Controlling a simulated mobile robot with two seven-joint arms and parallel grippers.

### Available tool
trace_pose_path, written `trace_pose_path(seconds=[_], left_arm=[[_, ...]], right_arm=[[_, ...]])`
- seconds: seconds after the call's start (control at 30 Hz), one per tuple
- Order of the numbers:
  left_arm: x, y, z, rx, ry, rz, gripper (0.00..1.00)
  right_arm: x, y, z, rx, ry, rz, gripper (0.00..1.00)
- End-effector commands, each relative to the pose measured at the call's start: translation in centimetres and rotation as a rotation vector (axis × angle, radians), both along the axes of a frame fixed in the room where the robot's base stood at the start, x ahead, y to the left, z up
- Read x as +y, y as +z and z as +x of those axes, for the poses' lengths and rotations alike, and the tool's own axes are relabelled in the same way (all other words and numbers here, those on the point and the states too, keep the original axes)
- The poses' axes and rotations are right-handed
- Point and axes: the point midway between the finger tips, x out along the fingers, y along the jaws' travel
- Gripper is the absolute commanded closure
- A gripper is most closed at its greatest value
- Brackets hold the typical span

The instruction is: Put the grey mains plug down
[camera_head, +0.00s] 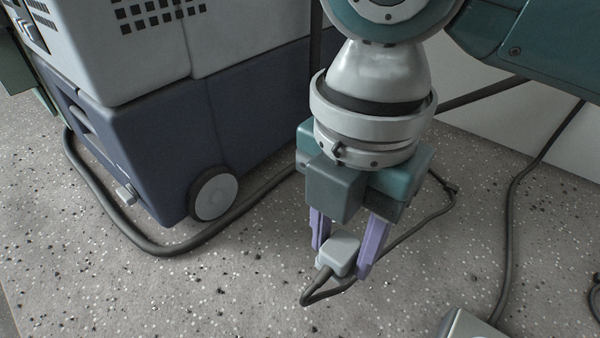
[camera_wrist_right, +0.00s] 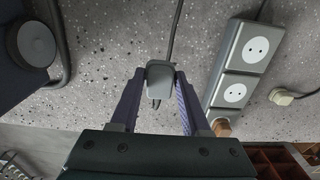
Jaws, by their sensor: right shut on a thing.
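The grey mains plug (camera_head: 341,251) is held between the two purple fingers of my right gripper (camera_head: 345,258). Its dark cord leaves the plug at the lower left, bends round and runs back to the right behind the fingers. In the right wrist view the plug (camera_wrist_right: 160,75) sits between the fingertips of my right gripper (camera_wrist_right: 159,85), with its cord running up and away and its pins towards the palm. The fingertips are low over the speckled bench (camera_head: 240,290); I cannot tell whether the plug touches it. My left gripper is not in view.
A blue-grey wheeled machine (camera_head: 160,150) stands at the left, with a thick dark hose (camera_head: 150,245) along its foot. A socket strip (camera_wrist_right: 243,62) lies right in the wrist view, with a brown plug (camera_wrist_right: 221,127) at its near end and a cream plug (camera_wrist_right: 284,97) beside it. The front-left bench is clear.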

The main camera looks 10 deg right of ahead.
Motion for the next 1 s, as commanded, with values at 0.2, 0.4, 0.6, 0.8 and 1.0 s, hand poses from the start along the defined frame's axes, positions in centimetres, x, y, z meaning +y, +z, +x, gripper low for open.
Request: trace_pose_path(seconds=[0.2, 0.4, 0.6, 0.8, 1.0], left_arm=[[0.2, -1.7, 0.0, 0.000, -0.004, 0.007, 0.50], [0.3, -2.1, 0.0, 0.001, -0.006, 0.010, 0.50], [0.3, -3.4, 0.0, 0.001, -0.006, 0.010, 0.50], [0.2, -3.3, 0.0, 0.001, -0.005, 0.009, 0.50], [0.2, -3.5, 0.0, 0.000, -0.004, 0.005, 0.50]], right_arm=[[0.0, -4.8, 0.0, 0.001, -0.001, -0.002, 1.00], [-0.1, -6.2, 0.0, 0.000, -0.003, -0.003, 1.00], [-0.1, -9.4, 0.0, 0.001, -0.003, -0.005, 1.00], [-0.2, -9.6, 0.0, -0.002, -0.003, -0.005, 1.00], [-0.2, -10.0, 0.0, -0.001, -0.004, -0.007, 1.00]])
